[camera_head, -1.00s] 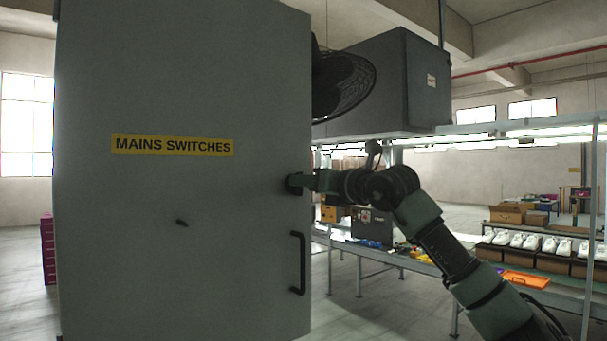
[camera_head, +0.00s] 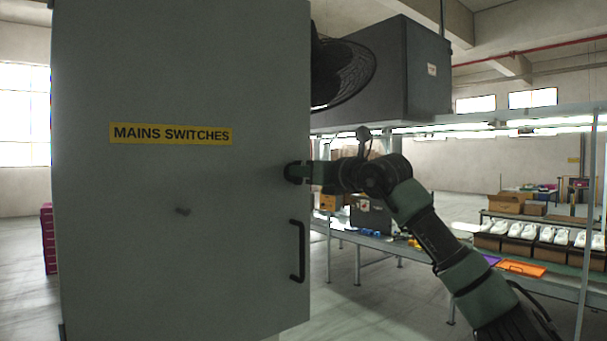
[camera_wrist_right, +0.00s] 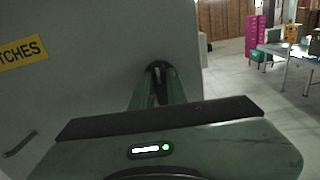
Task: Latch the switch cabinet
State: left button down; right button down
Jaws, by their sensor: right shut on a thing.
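The grey switch cabinet (camera_head: 180,235) fills the left of the head view, its door flush in the frame as far as I can see. It bears a yellow MAINS SWITCHES label (camera_head: 170,134). My right gripper (camera_head: 292,173) is at the door's right edge above the handle. In the right wrist view its fingers (camera_wrist_right: 158,75) are closed together on a small dark part at the door, mostly hidden. My left gripper is not in view.
A black fan (camera_head: 342,75) and a dark grey box (camera_head: 405,75) are behind the cabinet. A workbench (camera_head: 375,247) and a rack with white shoes (camera_head: 535,234) stand to the right. Pink drawers (camera_wrist_right: 253,38) show in the wrist view.

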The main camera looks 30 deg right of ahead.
jog(key=shift+f, duration=0.1)
jog(key=c, duration=1.4)
grip_release()
jog(key=shift+w, duration=0.1)
jog(key=s+b, duration=0.4)
jog(key=s, duration=0.3)
jog(key=shift+s+d, duration=0.25)
jog(key=shift+s, duration=0.15)
